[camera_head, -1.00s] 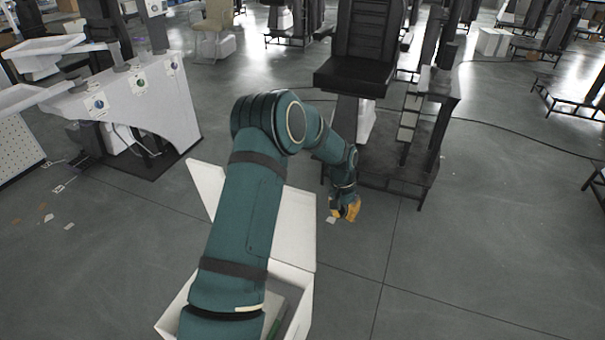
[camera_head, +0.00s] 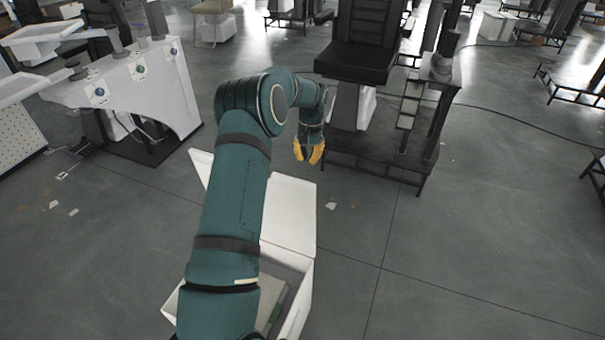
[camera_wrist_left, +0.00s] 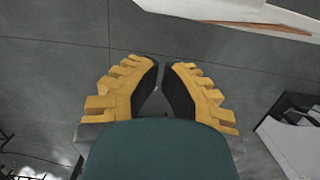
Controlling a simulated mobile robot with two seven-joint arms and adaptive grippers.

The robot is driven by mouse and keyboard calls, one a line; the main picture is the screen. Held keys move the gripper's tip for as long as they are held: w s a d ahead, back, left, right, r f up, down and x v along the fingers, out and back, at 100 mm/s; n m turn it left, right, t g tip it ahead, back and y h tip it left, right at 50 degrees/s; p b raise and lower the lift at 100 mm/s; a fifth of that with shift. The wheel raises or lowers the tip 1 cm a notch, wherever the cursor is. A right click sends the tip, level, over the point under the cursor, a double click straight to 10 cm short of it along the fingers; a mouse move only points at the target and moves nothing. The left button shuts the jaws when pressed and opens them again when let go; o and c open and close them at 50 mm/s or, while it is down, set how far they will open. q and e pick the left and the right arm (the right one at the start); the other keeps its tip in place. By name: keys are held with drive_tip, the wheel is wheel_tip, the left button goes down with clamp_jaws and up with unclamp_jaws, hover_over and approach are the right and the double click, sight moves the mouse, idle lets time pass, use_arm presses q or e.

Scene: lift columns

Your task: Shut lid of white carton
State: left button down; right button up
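The white carton (camera_head: 299,298) stands on the floor at the bottom of the head view, partly hidden behind my left arm. Its lid (camera_head: 291,215) is raised and tilted back on the far side, away from the box opening. Something flat, grey and green shows inside. My left gripper (camera_head: 309,160), with yellow fingers, is beyond the lid's upper right edge, apart from it and empty. In the left wrist view the fingers (camera_wrist_left: 162,68) have a small gap between their tips. A white panel with a brown edge (camera_wrist_left: 240,12), perhaps the lid, shows at the top there. My right gripper is out of view.
A black seat on a dark stand (camera_head: 375,150) is close behind my left gripper. A white workstation (camera_head: 140,95) stands at the left. Small scraps lie on the floor. The floor right of the carton is clear.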

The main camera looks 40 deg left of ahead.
use_arm(q)
drive_tip(key=s+f, duration=0.1)
drive_tip(key=s, duration=0.1)
drive_tip(key=s+d+f, duration=0.1)
drive_tip(key=s, duration=0.1)
drive_tip(key=shift+d+f, duration=0.15)
drive_tip(key=shift+f, duration=0.25)
drive_tip(key=shift+s, duration=0.1)
